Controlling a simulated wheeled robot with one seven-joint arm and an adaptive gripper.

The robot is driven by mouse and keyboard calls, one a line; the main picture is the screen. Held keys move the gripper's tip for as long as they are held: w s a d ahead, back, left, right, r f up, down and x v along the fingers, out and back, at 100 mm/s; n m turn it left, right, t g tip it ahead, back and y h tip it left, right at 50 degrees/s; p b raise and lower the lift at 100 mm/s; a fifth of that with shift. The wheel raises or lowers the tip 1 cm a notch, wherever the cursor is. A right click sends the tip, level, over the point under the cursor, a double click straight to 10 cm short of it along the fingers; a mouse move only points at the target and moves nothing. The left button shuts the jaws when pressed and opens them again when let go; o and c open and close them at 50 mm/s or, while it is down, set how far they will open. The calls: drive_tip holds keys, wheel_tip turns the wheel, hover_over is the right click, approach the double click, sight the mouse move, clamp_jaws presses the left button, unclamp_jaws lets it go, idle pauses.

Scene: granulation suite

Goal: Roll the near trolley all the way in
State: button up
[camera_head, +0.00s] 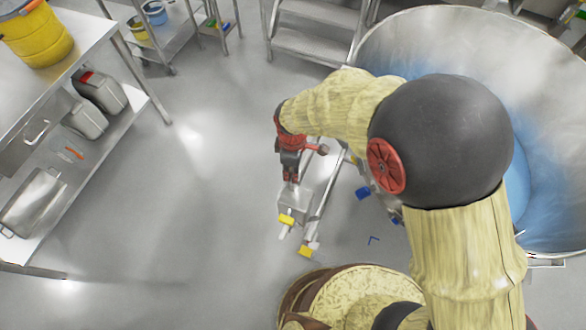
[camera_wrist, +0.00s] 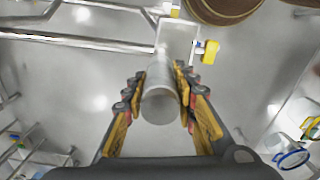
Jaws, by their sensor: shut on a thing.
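The near trolley shows in the head view as a steel frame with a box-like end plate (camera_head: 292,207) and yellow caster parts (camera_head: 304,251). My gripper (camera_head: 290,178) reaches down onto it at its upper end. In the wrist view my gripper (camera_wrist: 160,72) is shut around an upright round steel post (camera_wrist: 161,102), with one finger on each side. The trolley's plate (camera_wrist: 178,38) and a yellow caster part (camera_wrist: 210,52) show beyond the post. My arm hides much of the trolley's right side and its join with the large steel bowl (camera_head: 545,130).
A steel bench (camera_head: 150,90) with canisters stands at left, with a yellow drum (camera_head: 35,35) on it. Steps (camera_head: 312,45) stand at the back. Blue caster parts (camera_head: 363,193) lie right of the trolley frame. The floor (camera_head: 190,220) between bench and trolley is clear.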

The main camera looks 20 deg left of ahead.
clamp_jaws()
idle(0.3)
